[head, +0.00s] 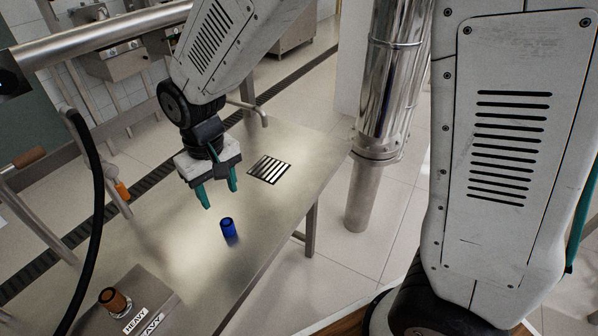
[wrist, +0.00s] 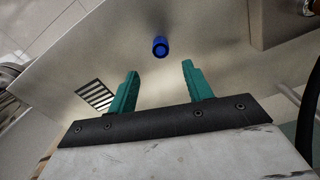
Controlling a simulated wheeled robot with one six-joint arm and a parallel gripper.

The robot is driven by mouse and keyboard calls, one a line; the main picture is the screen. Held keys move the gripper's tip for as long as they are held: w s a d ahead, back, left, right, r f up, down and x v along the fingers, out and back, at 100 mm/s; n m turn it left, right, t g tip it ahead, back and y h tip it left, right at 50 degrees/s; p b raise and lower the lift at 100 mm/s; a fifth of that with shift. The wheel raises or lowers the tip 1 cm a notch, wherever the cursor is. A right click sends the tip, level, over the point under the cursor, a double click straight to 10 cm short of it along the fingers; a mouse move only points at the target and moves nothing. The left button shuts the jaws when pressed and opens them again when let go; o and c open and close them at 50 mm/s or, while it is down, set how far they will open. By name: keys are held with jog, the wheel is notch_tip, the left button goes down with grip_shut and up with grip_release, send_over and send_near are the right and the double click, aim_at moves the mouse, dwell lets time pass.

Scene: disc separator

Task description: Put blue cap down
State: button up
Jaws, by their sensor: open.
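The blue cap (head: 228,229) is a small dark blue cylinder on the steel table (head: 285,215). It looks upright there. In the wrist view the blue cap (wrist: 160,47) lies beyond my fingertips, about midway between them, with its round top showing. My gripper (head: 220,194) has two green fingers spread apart with nothing between them. It is above the table, a little behind and left of the cap in the head view. In the wrist view my gripper (wrist: 160,68) is open and apart from the cap.
A black-and-white striped patch (head: 269,169) is on the table to the right of my gripper. A brown cylinder (head: 114,301) stands at the lower left by labels reading HEAVY (head: 137,319). A bent steel pipe (head: 252,110) rises behind. The table around the cap is clear.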

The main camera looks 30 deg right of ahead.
jog(key=s+d+r+m, duration=0.2)
jog(key=s+d+r, duration=0.6)
jog(key=d+r, duration=0.4)
jog(key=s+d+r+m+t, duration=0.1)
jog(key=s+d+r, duration=0.1)
jog(key=s+d, duration=0.7)
jog(key=shift+s+m, duration=0.4)
jog(key=shift+s, duration=1.15)
